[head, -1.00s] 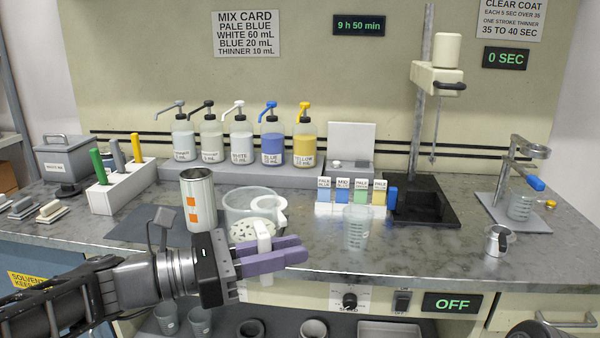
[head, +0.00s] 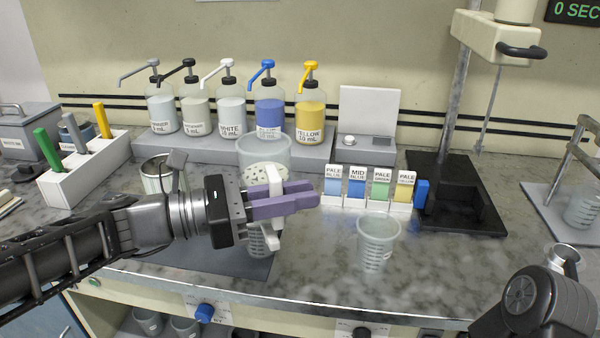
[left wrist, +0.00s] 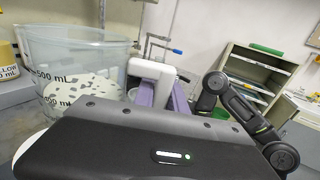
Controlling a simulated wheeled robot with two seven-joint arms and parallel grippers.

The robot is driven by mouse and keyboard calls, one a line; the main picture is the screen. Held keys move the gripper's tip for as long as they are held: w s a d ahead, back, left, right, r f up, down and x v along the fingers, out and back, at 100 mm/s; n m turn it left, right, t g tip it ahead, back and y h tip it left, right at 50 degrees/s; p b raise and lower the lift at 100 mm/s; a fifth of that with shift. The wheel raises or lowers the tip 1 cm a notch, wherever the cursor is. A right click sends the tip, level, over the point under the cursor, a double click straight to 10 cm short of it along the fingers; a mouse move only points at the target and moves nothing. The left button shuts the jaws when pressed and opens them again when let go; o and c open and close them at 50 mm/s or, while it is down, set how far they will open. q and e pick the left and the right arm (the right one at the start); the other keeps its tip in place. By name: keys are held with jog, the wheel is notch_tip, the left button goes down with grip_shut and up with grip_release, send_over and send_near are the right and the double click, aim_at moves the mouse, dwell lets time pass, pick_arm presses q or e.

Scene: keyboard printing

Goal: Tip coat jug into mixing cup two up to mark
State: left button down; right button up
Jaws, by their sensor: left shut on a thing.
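A clear jug (head: 264,150) with a white handle is at my left gripper (head: 315,200), whose purple fingers are shut on the handle. In the left wrist view the jug (left wrist: 75,60) shows a 500 mL mark and a speckled white patch; its handle (left wrist: 150,72) is between the fingers. A translucent marked part shows below the gripper; I cannot tell whether it belongs to the jug. A clear graduated cup (head: 377,243) stands upright on the counter, right of the gripper and apart from it. Its number is unreadable.
Pump bottles (head: 268,115) stand along the back. Small colour cards (head: 370,188) stand behind the cup. A metal can (head: 158,180) is partly behind my left arm. A black stand (head: 455,205) is at right.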

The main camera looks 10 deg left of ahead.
pick_arm(q)
jog(key=shift+r, duration=0.15)
dwell(0.3)
jog(key=r+n+p, duration=0.2)
jog(key=p, duration=0.1)
jog(key=shift+s+d+r, duration=0.15)
jog(key=shift+s+r, duration=0.05)
jog(key=shift+r, duration=0.1)
jog(key=shift+s+d+r+n+h+p, duration=0.15)
jog(key=shift+r+n+h+p, duration=0.25)
jog(key=shift+n, duration=0.3)
